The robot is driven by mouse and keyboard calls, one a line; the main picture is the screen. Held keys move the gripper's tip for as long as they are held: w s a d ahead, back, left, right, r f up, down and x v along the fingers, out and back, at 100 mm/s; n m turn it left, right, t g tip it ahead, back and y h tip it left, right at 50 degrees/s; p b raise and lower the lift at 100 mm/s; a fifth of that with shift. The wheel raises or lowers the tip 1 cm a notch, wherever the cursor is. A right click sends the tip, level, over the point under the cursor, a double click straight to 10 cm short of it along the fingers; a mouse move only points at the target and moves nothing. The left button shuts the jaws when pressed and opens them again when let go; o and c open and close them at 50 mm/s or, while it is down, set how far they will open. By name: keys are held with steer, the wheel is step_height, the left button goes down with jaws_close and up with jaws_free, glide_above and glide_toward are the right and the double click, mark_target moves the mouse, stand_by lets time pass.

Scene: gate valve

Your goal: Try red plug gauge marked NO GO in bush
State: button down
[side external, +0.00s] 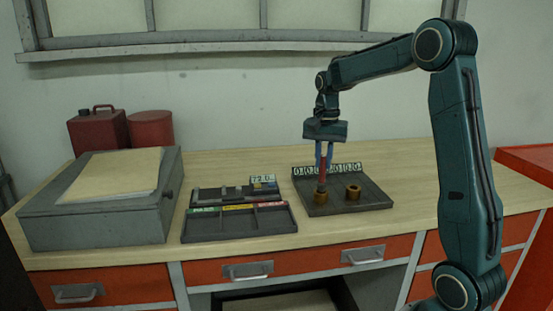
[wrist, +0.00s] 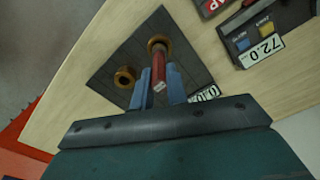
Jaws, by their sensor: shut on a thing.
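My gripper (side external: 324,156) is shut on the red plug gauge (side external: 322,174), which also shows between the fingers in the wrist view (wrist: 159,73). The gauge hangs about upright over the left brass bush (side external: 320,198), its lower end at the bush's mouth. In the wrist view that bush (wrist: 158,42) is at the gauge's far end. I cannot tell whether the tip is inside the bush or only touching it. A second brass bush (side external: 353,192) stands to the right on the same dark plate (side external: 376,200). The NO GO marking is not readable here.
A dark gauge tray (side external: 240,232) with green, yellow and red labels lies left of the plate. Behind it is a rack with a number display (side external: 263,180). A grey box (side external: 100,222) and red cans (side external: 98,130) stand further left. The bench right of the plate is clear.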

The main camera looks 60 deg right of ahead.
steer(key=shift+f, duration=1.2)
stand_by(1.7)
steer(key=shift+r, duration=1.8)
stand_by(1.0)
steer(key=shift+r, duration=2.35)
